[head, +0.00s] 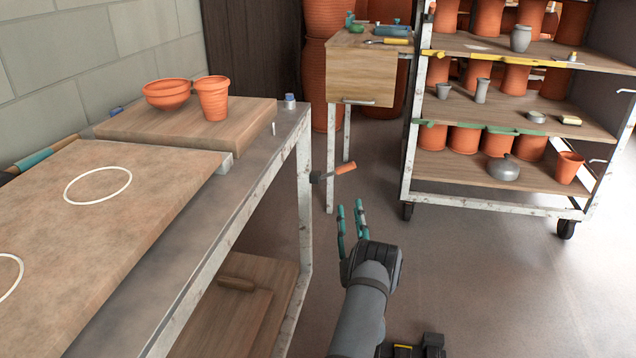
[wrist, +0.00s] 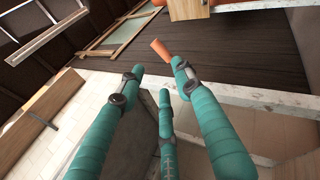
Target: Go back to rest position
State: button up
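My gripper (head: 350,206) is in the open space to the right of the workbench (head: 262,153), above the floor. Its teal fingers point away from the head camera. In the wrist view my gripper (wrist: 157,67) has its fingers spread apart, with nothing between them. A tool with an orange handle (head: 345,168) and a dark end shows just beyond the fingertips in the head view, beside the bench leg. An orange piece (wrist: 160,48) also shows past the fingertips in the wrist view. I cannot tell how the tool is supported.
An orange bowl (head: 167,94) and an orange pot (head: 212,99) stand on a wooden board (head: 185,126) on the bench. A wheeled rack (head: 485,180) full of pots stands at the back right. A small wooden table (head: 361,77) is behind. The floor (head: 490,280) at right is clear.

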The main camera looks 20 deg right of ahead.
aim_at(346, 170)
jog(key=shift+w+r, duration=0.1)
jog(key=shift+x, duration=5.85)
